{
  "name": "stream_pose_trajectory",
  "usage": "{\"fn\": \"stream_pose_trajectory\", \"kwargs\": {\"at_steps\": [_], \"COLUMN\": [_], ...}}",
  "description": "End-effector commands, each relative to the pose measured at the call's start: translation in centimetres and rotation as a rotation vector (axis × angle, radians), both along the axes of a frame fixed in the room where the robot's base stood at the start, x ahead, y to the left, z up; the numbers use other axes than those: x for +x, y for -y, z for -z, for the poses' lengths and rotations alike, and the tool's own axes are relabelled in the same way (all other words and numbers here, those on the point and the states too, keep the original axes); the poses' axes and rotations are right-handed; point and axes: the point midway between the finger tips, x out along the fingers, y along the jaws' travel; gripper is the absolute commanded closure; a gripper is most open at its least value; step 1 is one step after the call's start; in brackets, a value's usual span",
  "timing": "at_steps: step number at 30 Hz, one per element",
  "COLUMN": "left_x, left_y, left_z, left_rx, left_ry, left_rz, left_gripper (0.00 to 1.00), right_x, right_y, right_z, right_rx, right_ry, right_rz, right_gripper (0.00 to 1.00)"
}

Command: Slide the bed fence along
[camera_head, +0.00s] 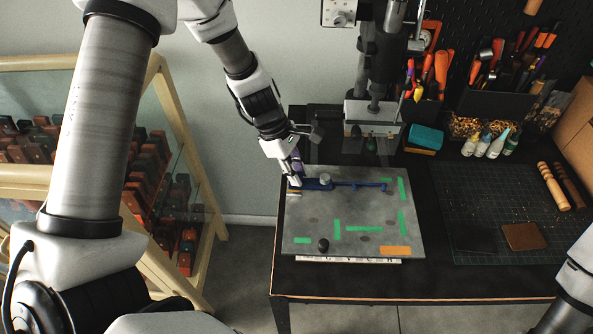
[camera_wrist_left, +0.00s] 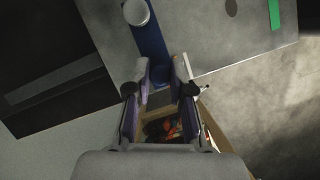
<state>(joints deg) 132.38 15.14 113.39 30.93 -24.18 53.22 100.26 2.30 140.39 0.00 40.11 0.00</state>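The bed fence (camera_head: 345,184) appears to be the blue bar lying across the upper part of the grey press bed (camera_head: 340,210). A grey round knob (camera_head: 326,179) sits on it near its left end. My left gripper (camera_head: 294,182) is at that left end, over the bed's left edge. In the left wrist view the blue bar (camera_wrist_left: 150,45) runs down to my left gripper (camera_wrist_left: 162,72). Its two fingers stand apart, one on each side of the blue end. Whether they press on it cannot be made out. My right gripper is out of view.
Green strips (camera_head: 362,229), an orange patch (camera_head: 395,251) and a black knob (camera_head: 323,245) are on the bed. The press column and head (camera_head: 374,115) stand behind it. A cutting mat (camera_head: 490,190) lies on the right. A glass-fronted case (camera_head: 165,190) stands left of the table.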

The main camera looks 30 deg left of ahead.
Motion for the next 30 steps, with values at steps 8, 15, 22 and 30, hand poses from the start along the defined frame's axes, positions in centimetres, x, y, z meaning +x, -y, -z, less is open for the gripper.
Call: {"fn": "stream_pose_trajectory", "kwargs": {"at_steps": [8,15,22,30], "left_x": [-0.7,-0.8,-0.7,-0.6], "left_y": [0.3,0.3,0.3,-0.2], "left_z": [0.1,0.2,0.1,-1.2], "left_rx": [0.0,0.001,0.0,-0.003], "left_ry": [-0.004,-0.003,-0.002,0.002], "left_rz": [0.0,0.0,0.0,-0.001], "left_gripper": [1.0,0.76,0.54,0.54], "right_x": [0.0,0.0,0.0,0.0], "right_y": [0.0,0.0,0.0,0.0], "right_z": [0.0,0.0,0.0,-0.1], "right_rx": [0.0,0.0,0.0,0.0], "right_ry": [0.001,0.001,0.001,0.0], "right_rz": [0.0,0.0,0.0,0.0], "right_gripper": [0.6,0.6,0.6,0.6]}}
